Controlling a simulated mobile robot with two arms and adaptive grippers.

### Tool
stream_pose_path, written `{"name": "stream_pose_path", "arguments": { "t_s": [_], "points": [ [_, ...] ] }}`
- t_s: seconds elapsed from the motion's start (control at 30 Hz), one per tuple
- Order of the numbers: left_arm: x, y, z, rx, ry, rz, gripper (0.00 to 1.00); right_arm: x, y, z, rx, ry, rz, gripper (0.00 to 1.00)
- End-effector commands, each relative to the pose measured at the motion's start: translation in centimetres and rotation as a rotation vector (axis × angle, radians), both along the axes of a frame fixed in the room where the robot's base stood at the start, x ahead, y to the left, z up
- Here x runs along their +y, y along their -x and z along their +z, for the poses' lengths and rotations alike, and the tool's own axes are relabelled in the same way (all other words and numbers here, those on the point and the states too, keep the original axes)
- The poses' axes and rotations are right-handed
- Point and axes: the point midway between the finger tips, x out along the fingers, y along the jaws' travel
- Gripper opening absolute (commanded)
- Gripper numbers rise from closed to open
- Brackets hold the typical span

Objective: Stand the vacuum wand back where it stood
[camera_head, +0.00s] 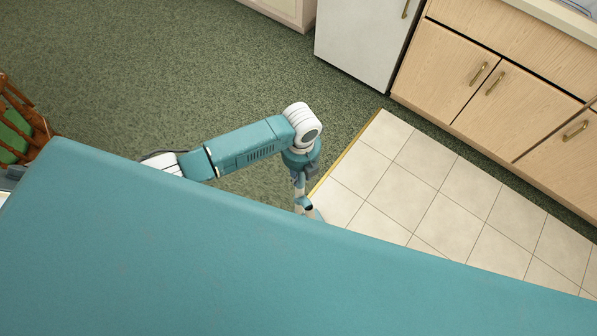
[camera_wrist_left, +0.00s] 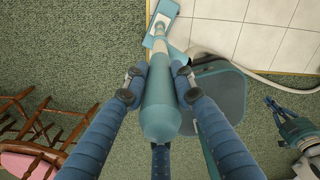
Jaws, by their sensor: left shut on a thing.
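The vacuum wand (camera_wrist_left: 160,112) is teal with a pale tube and a flat teal floor head (camera_wrist_left: 155,42). In the left wrist view it runs away from me down the middle, its head near the tile edge. My left gripper (camera_wrist_left: 160,80) is shut on the wand, with one blue finger on each side. In the head view the left gripper (camera_head: 301,184) points down beside the tiles, and only a small part of the wand's lower end shows. My right gripper (camera_wrist_left: 278,108) seems to show at the right of the left wrist view; its finger opening is unclear.
A pale hose (camera_wrist_left: 255,74) curves across the floor to the right. White tiles (camera_head: 400,190) meet the green carpet (camera_head: 190,60). Wooden cabinets (camera_head: 480,85) and a white appliance (camera_head: 360,40) stand beyond. Wooden chairs (camera_wrist_left: 40,125) are at the left. Open carpet lies behind my left arm.

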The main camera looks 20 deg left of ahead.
Motion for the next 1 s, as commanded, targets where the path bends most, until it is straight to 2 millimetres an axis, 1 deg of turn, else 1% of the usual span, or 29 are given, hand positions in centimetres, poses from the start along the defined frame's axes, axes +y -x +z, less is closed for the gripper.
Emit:
{"name": "stream_pose_path", "arguments": {
  "t_s": [0.17, 0.33, 0.37, 0.4, 0.43, 0.77, 0.87, 0.97, 1.0],
  "points": [
    [-0.1, -0.2, 0.3, -0.005, 0.003, 0.000, 0.00, -0.1, 0.0, 0.0, 0.000, 0.001, 0.000, 0.00],
    [-0.1, -0.2, -0.2, -0.005, 0.002, 0.000, 0.00, -0.1, 0.0, -0.2, -0.001, 0.001, 0.000, 0.00],
    [0.0, -0.1, -0.3, -0.001, 0.001, 0.000, 0.30, -0.1, -0.1, -0.2, -0.001, 0.001, 0.000, 0.00],
    [0.0, -0.1, -0.2, -0.001, 0.001, 0.000, 0.38, -0.1, 0.0, -0.2, -0.001, 0.001, 0.000, 0.00],
    [0.0, -0.1, -0.2, -0.001, 0.001, 0.000, 0.44, 0.0, -0.1, -0.2, -0.001, 0.001, 0.000, 0.00],
    [0.0, -0.1, 0.1, -0.001, 0.001, 0.000, 0.45, 0.6, -0.1, 0.0, -0.001, -0.006, 0.001, 0.00],
    [0.0, -0.2, 0.9, -0.003, 0.001, 0.000, 0.45, 0.8, -0.1, 0.0, -0.001, -0.009, 0.001, 0.00],
    [0.0, -0.2, 2.5, -0.006, 0.001, 0.000, 0.45, 0.9, -0.1, 0.0, -0.001, -0.009, 0.001, 0.00],
    [0.0, -0.2, 3.4, -0.007, 0.001, -0.002, 0.45, 0.8, -0.1, 0.0, -0.001, -0.009, 0.001, 0.00]
  ]
}}
